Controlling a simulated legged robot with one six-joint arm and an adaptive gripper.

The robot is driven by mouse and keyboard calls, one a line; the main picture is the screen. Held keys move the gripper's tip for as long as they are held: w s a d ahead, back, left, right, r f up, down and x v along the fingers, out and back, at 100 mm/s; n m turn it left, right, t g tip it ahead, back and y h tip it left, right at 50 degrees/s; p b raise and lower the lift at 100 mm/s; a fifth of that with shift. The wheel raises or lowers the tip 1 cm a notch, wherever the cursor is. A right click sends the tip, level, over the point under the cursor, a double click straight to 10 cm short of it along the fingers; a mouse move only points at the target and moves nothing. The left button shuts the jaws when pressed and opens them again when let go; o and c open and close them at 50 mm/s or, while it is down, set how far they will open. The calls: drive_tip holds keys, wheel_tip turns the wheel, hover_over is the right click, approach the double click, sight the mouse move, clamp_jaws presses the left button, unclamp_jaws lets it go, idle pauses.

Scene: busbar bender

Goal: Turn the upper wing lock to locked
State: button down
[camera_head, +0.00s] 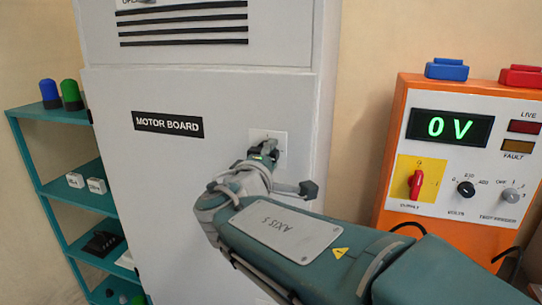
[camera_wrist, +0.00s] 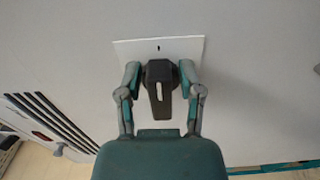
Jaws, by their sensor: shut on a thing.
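The upper wing lock (camera_wrist: 159,96) is a dark knob with a pale line on a white square plate (camera_wrist: 193,52). The plate also shows on the grey cabinet door in the head view (camera_head: 282,146), right of the "MOTOR BOARD" label. My gripper (camera_wrist: 160,80) has one finger on each side of the knob and is shut on it. In the head view my gripper (camera_head: 265,155) covers most of the knob. A small dark mark shows on the plate at one side of the knob. I cannot tell the lock's exact angle from the head view.
An orange test unit (camera_head: 395,150) with a "0 V" display stands at the right, near my arm. A teal shelf (camera_head: 50,189) with small items stands at the left. The cabinet door (camera_head: 160,200) is flat and clear around the plate.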

drive_tip(key=shift+a+f, duration=0.1)
drive_tip(key=shift+f, duration=0.25)
drive_tip(key=c, duration=0.5)
unclamp_jaws()
drive_tip(key=shift+w, duration=0.1)
drive_tip(key=shift+r, duration=0.1)
drive_tip(key=shift+a, duration=0.1)
drive_tip(key=v, duration=1.2)
